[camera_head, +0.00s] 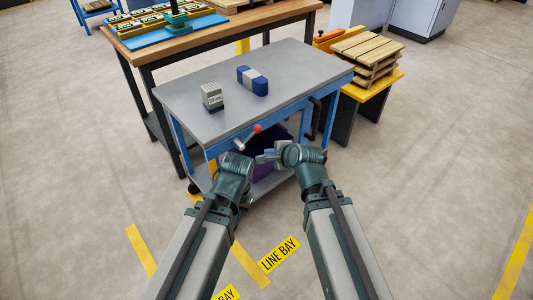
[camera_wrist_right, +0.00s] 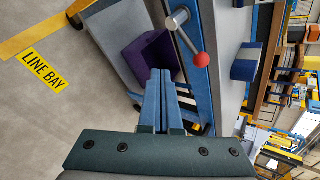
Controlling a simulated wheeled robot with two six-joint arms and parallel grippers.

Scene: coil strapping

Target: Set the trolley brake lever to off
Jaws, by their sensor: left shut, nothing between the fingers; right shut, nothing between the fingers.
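The trolley (camera_head: 205,128) has a grey top and a blue frame. Its brake lever (camera_head: 247,137), a metal rod with a red ball end, sits at the front edge and points up and right in the head view. In the right wrist view the lever (camera_wrist_right: 187,38) runs from a metal pivot down to the red ball. My right gripper (camera_head: 260,158) is shut and empty, just below the lever and apart from it; its fingers (camera_wrist_right: 160,75) point toward the trolley front. My left gripper (camera_head: 240,188) is shut and low before the trolley, its fingers mostly hidden by the wrist.
A grey labelled block (camera_head: 212,97) and a blue block with a grey band (camera_head: 252,80) stand on the trolley top. A purple bin (camera_wrist_right: 150,55) sits below. A wooden bench (camera_head: 220,28) is behind; pallets (camera_head: 368,52) are at right. The floor in front is clear.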

